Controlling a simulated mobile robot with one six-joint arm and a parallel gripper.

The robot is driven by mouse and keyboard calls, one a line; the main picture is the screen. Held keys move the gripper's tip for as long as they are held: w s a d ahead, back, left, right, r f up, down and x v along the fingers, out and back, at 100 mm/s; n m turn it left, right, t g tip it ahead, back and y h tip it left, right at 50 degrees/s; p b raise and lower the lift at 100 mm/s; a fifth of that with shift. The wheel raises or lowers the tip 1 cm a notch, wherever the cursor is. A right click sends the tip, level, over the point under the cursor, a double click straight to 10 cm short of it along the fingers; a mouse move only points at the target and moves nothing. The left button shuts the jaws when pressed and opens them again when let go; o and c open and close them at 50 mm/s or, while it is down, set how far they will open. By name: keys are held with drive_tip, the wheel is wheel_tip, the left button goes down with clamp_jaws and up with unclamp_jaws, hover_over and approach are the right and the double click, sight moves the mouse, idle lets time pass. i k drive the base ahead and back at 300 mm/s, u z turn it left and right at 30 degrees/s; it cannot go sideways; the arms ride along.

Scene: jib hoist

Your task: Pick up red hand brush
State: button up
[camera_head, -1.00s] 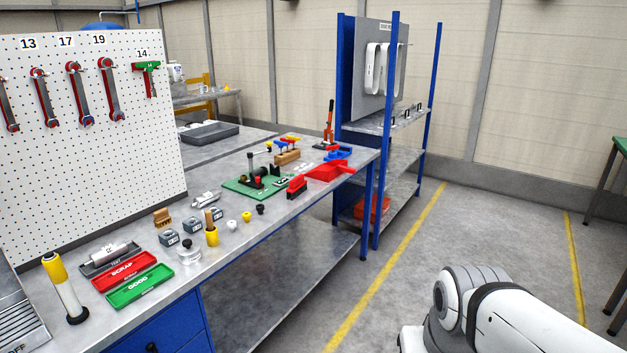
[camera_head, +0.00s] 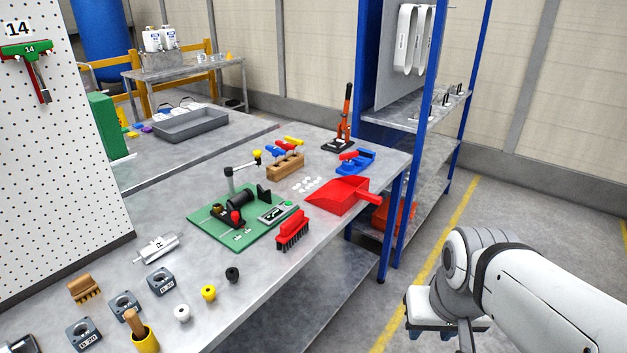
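The red hand brush (camera_head: 292,226) lies on the workbench (camera_head: 262,268) near its front edge, with its dark bristles facing down and towards me. It is just right of the green fixture board (camera_head: 236,222) and in front of the red dustpan (camera_head: 340,194). Nothing holds it. My white arm is at the lower right, over the floor and well apart from the brush. I cannot make out my gripper's fingers in this view.
A black knob (camera_head: 232,275), a yellow knob (camera_head: 208,293) and a white knob (camera_head: 182,313) stand left of the brush. A blue shelf rack (camera_head: 398,235) stands past the bench's right end. The floor right of the bench is clear.

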sight(296, 226)
drive_tip(key=u, duration=0.05)
drive_tip(key=i, duration=1.2)
drive_tip(key=u, duration=1.8)
